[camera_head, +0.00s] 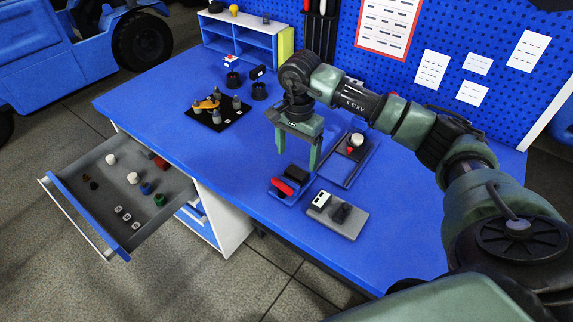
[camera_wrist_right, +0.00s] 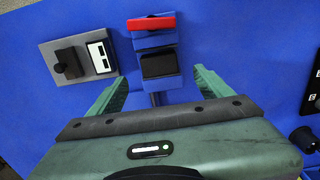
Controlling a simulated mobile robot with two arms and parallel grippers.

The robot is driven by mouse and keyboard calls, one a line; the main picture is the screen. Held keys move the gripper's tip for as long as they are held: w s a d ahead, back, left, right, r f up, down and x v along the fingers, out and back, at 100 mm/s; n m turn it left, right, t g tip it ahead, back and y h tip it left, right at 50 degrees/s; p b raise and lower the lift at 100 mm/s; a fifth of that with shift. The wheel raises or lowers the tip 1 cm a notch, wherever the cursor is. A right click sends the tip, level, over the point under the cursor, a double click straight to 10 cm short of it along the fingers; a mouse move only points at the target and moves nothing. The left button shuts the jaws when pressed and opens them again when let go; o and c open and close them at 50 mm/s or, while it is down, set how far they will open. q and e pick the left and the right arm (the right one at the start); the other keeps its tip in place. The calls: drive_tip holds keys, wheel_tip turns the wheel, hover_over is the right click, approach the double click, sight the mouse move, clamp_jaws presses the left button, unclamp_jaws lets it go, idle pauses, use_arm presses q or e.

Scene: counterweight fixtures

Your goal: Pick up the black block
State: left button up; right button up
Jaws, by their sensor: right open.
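The black block (camera_head: 297,174) sits in a blue fixture (camera_head: 281,196) on the blue workbench, beside a red block (camera_head: 283,187). In the right wrist view, the black block (camera_wrist_right: 158,64) lies beyond and roughly between my fingers, with the red block (camera_wrist_right: 152,22) farther up. My right gripper (camera_head: 297,158) is open and empty, fingers pointing down, just behind the fixture and apparently above the bench. In the wrist view its green fingers (camera_wrist_right: 158,84) are spread wide. My left gripper is not in view.
A grey plate (camera_head: 345,222) with a black knob and white part stands to the right of the fixture. An open drawer (camera_head: 85,205) holds several small parts at left.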

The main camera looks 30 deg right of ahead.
sight(296, 172)
drive_tip(key=f, duration=0.1)
drive_tip(key=f+p, duration=0.1)
drive_tip(key=f, duration=0.1)
drive_tip(key=shift+s+f, duration=0.15)
drive_tip(key=shift+s, duration=0.2)
drive_tip(key=f, duration=0.1)
drive_tip(key=f+p, duration=0.1)
drive_tip(key=f, duration=0.1)
drive_tip(key=shift+w+a+f, duration=0.1)
drive_tip(key=shift+w+f, duration=0.2)
drive_tip(key=shift+f, duration=0.25)
drive_tip(key=c, duration=1.3)
drive_tip(key=shift+c, duration=1.2)
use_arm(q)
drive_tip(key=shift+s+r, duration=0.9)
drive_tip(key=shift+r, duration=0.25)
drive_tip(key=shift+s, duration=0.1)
use_arm(e)
drive_tip(key=shift+r, duration=0.1)
